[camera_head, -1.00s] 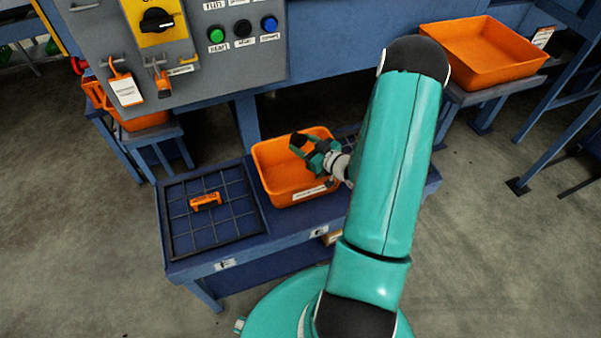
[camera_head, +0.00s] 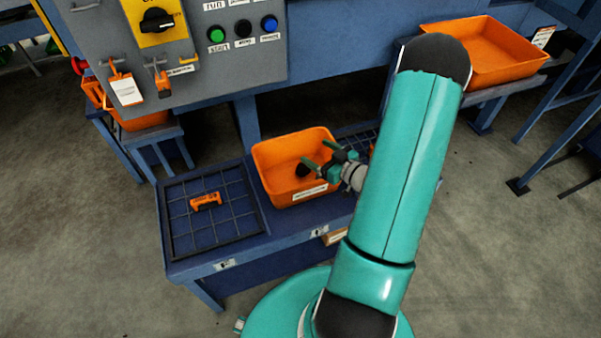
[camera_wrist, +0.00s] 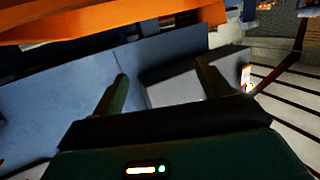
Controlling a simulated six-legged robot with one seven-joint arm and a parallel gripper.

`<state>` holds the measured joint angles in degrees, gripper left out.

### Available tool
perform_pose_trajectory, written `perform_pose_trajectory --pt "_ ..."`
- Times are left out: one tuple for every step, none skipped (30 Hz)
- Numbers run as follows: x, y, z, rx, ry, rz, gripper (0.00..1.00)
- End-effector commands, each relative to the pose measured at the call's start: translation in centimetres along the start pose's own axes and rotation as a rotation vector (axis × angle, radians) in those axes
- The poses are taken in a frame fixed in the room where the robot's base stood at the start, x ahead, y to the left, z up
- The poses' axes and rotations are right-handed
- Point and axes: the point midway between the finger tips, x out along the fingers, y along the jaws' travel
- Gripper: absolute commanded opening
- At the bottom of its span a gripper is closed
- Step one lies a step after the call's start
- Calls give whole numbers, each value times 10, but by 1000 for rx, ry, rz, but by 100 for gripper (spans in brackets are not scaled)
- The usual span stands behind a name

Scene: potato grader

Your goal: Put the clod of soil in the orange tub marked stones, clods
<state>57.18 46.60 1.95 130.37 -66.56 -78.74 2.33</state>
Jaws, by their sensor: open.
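The orange tub (camera_head: 268,173) stands on the blue bench, with a white label on its front wall that is too small to read here. The clod of soil (camera_head: 302,170), a dark lump, lies inside the tub near its right side. My gripper (camera_head: 317,153) is open and empty over the right part of the tub, its fingers parted and apart from the clod. In the wrist view my gripper (camera_wrist: 163,85) shows two parted fingers with nothing between them. The clod does not show in that view.
A gridded tray with an orange tool (camera_head: 206,201) lies left of the tub. My arm hides much of the bench's right end. A larger orange tray (camera_head: 480,50) stands at the back right. A grey control panel (camera_head: 235,60) overhangs the back left.

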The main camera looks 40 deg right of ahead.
Motion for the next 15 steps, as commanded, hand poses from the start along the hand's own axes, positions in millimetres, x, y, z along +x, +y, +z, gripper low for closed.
perform_pose_trajectory --pt "-12 1 0 1 0 4 77" --pt "-19 1 0 0 0 4 77" --pt "-28 1 0 0 0 4 77" --pt "-34 1 0 0 0 3 77" --pt "-40 1 0 0 0 4 77" --pt "-48 1 0 0 0 3 77" --pt "-52 0 0 0 0 3 77" --pt "-57 1 0 0 0 3 77" --pt "-62 1 0 -1 1 2 77" --pt "-66 1 0 -1 1 2 77" --pt "-68 0 0 -1 1 2 77" --pt "-71 0 0 -1 1 1 77" --pt "-72 0 0 -1 1 0 77" --pt "-73 0 0 -1 1 -1 77" --pt "-74 0 0 -1 1 -1 77"
